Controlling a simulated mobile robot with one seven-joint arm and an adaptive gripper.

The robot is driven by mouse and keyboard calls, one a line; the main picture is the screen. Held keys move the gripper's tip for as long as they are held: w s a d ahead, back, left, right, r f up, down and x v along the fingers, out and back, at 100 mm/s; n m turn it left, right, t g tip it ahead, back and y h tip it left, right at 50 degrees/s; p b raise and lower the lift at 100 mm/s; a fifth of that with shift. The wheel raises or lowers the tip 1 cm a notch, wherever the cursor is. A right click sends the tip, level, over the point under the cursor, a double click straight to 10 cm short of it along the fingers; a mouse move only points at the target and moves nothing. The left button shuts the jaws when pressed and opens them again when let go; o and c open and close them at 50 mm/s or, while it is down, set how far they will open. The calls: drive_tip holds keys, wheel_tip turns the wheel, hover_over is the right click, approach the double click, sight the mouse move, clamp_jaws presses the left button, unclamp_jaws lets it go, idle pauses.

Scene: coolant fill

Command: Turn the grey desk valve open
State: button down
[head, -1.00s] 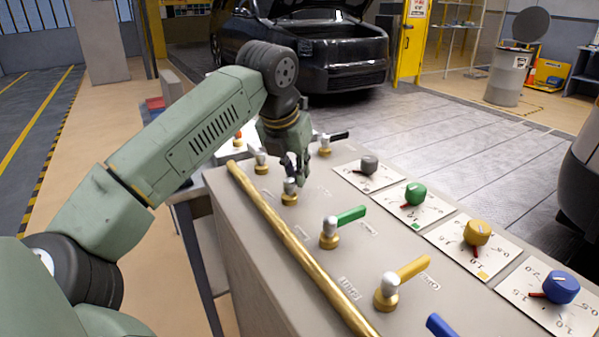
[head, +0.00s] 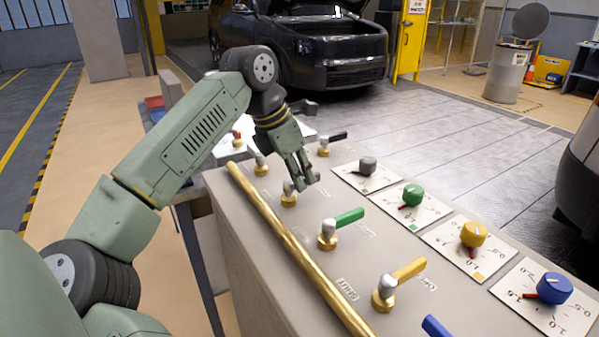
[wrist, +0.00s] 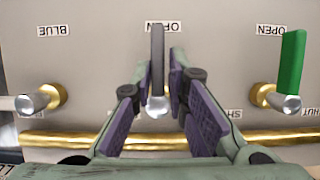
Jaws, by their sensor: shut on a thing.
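The grey desk valve (head: 289,199) has a brass base and a pale cap on the sloping desk top. In the wrist view its dark grey lever (wrist: 157,50) points straight up, its end beside an OPEN label (wrist: 168,26). My gripper (head: 306,182) is low over the desk, just right of the valve's cap, and hides most of the lever in the head view. In the wrist view my gripper (wrist: 160,75) has one finger on each side of the lever and is shut on it. The SHUT label near this valve is mostly hidden.
The green-lever valve (head: 327,234) and yellow-lever valve (head: 384,292) stand nearer along the desk. A black-lever valve (head: 324,147) stands beyond. A brass rail (head: 286,238) runs along the left edge. Grey (head: 367,165) and green (head: 413,195) knobs sit on dial plates to the right.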

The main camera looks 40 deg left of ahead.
drive_tip(key=shift+a+r, duration=0.15)
drive_tip(key=shift+a, duration=0.1)
drive_tip(key=c, duration=1.7)
unclamp_jaws()
drive_tip(key=shift+a, duration=0.1)
drive_tip(key=shift+o, duration=0.2)
drive_tip(key=v, duration=1.1)
drive_tip(key=shift+s+r, duration=0.25)
drive_tip(key=shift+r, duration=0.1)
